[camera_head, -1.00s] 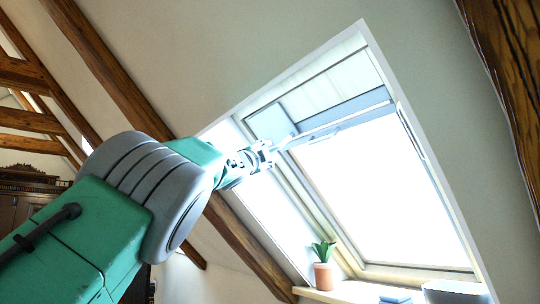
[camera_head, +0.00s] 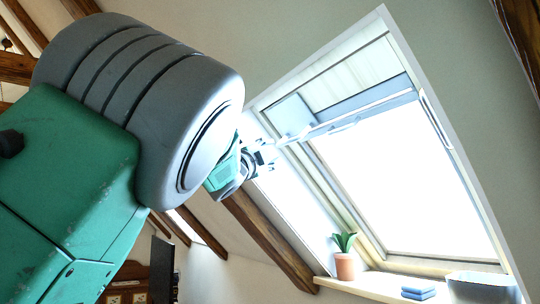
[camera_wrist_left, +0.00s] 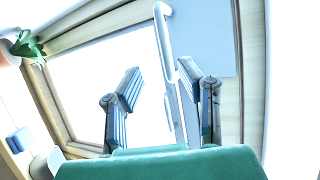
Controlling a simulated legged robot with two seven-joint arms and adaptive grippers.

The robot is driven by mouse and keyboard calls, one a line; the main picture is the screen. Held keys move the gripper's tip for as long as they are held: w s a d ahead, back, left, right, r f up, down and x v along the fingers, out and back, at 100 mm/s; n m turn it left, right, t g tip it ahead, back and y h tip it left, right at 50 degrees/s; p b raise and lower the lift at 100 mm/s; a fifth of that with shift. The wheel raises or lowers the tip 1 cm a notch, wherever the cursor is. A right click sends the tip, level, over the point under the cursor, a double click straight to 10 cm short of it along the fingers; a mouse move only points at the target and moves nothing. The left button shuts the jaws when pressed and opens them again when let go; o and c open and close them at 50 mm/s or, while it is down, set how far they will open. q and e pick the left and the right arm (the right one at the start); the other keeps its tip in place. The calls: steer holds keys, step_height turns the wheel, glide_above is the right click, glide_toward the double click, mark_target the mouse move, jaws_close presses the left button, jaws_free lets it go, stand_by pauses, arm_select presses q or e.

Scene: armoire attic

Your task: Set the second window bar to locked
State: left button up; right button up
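The roof window (camera_head: 400,180) is bright, and a pale window bar (camera_head: 362,113) runs along the upper edge of its pane. My left gripper (camera_head: 268,156) is just off the bar's left end in the head view. In the left wrist view the two fingers of my left gripper (camera_wrist_left: 168,92) are spread apart. A white bar (camera_wrist_left: 163,40) with a bent end reaches down to the gap between them. I see no finger closed on it, and contact cannot be told. My right gripper is not in view.
A potted plant (camera_head: 345,262), blue folded items (camera_head: 418,290) and a pale basin (camera_head: 482,286) stand on the window sill (camera_head: 372,287). A wooden beam (camera_head: 268,240) slopes below the gripper. The sloped wall (camera_head: 450,50) right of the window is clear.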

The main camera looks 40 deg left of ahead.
arm_select(q)
steer(key=shift+s+f, duration=0.2)
steer(key=shift+s, duration=0.2)
